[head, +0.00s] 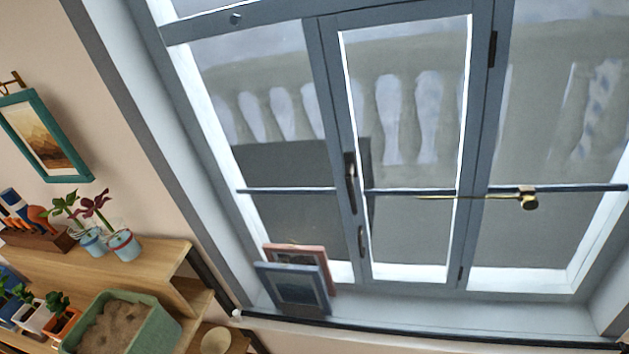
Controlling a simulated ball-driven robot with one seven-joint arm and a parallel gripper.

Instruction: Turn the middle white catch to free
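No white catch can be made out for certain. The window (327,120) has a grey-blue frame, and its middle casement carries a dark upright handle (351,185) with a smaller dark fitting (362,242) below it. A small brass knob (529,202) with a thin rod sits on the right, by the horizontal bar. A small white knob (237,313) shows at the left end of the dark rail under the sill. My gripper is not in view.
Two framed pictures, one blue (291,289) and one pink (309,256), lean on the sill at the window's lower left. A wooden shelf (150,262) with potted plants, and a green planter (126,327) stand at left. A teal picture frame (45,137) hangs on the wall.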

